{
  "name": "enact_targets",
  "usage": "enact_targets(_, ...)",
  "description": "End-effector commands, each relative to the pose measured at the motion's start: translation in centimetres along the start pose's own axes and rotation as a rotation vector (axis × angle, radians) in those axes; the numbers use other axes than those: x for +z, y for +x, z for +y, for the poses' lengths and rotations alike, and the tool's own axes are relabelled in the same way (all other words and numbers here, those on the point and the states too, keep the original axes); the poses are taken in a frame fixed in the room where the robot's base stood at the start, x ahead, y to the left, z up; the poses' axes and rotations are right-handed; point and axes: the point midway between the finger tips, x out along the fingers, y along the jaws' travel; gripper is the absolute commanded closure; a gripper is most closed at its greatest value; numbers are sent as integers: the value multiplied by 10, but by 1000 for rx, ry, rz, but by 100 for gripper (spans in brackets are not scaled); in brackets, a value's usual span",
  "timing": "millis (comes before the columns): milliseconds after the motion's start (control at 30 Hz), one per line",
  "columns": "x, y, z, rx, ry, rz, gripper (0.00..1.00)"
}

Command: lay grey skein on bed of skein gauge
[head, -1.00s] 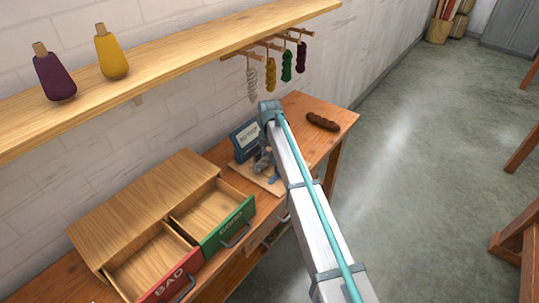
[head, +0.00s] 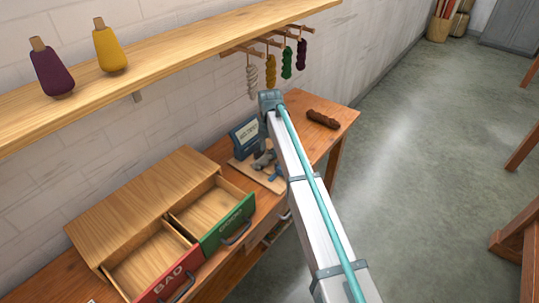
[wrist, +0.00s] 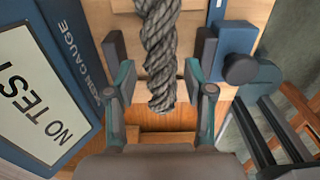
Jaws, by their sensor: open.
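The grey skein (wrist: 161,50) is a twisted rope of yarn in the wrist view, running from the top edge down between my fingers. It is over the pale wooden bed of the skein gauge (wrist: 97,20); I cannot tell for sure whether it rests fully on it. My gripper (wrist: 158,82) is open, with one finger on each side of the skein and a gap to both. The gauge's blue display (wrist: 45,85) reads "NO TEST". In the head view my arm partly hides the gauge (head: 246,135), and the grey skein is not clearly seen there.
Open drawers marked BAD (head: 170,285) and GOOD (head: 228,228) stand left of the gauge. A brown skein (head: 322,119) lies at the bench's right end. Several skeins hang from pegs (head: 271,70) under the shelf. A blue slide with a dark knob (wrist: 240,68) is right of the skein.

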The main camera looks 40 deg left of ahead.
Motion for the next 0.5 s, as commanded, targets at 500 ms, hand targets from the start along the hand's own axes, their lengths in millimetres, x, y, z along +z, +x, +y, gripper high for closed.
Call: enact_targets(500,0,-85,1,1,0,-1,47)
